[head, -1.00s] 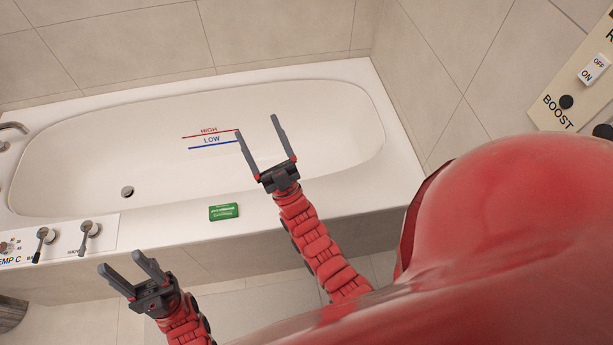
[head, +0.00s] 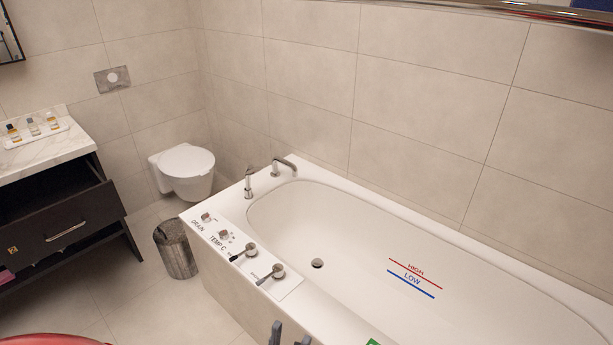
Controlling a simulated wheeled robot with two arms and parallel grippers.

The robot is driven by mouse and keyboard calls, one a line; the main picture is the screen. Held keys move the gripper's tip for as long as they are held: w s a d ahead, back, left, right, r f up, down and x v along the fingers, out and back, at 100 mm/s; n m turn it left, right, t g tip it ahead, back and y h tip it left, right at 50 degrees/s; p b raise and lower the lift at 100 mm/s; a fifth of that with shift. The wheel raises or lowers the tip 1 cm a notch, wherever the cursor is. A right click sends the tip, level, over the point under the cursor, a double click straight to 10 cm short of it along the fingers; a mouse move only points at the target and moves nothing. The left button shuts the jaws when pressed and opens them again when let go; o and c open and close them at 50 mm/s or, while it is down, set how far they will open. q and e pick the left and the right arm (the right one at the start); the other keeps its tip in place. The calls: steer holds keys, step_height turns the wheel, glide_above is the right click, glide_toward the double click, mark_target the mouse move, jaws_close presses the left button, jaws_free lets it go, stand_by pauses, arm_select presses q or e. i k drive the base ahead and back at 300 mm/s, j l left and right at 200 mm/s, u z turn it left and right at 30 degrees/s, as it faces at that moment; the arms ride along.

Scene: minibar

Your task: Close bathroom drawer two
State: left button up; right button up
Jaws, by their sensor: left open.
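A dark vanity drawer (head: 75,223) with a metal handle (head: 65,232) is at the left of the head view, under a marble counter (head: 45,155). Its front stands out from the cabinet and a dark gap shows above it, so it looks open. I cannot read a number on it. My left gripper (head: 290,338) shows only its two dark fingertips at the bottom edge, apart and empty, in front of the bathtub and well to the right of the drawer. My right gripper is not in view.
The white bathtub (head: 350,215) with its control panel fills the right. A metal bin (head: 177,250) stands between tub and vanity, and a toilet (head: 186,170) behind. A tray (head: 38,136) with bottles sits on the counter.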

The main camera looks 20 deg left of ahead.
mark_target(42, 213)
steer(key=u, duration=2.25)
steer(key=i+l+u, duration=0.15)
steer(key=i, duration=0.3)
steer(key=i+l+u, duration=0.2)
steer(key=i, duration=0.3)
steer(key=i+l+u, duration=0.15)
steer(key=i, duration=0.3)
steer(key=i+l+u, duration=0.2)
steer(key=i+l, duration=0.2)
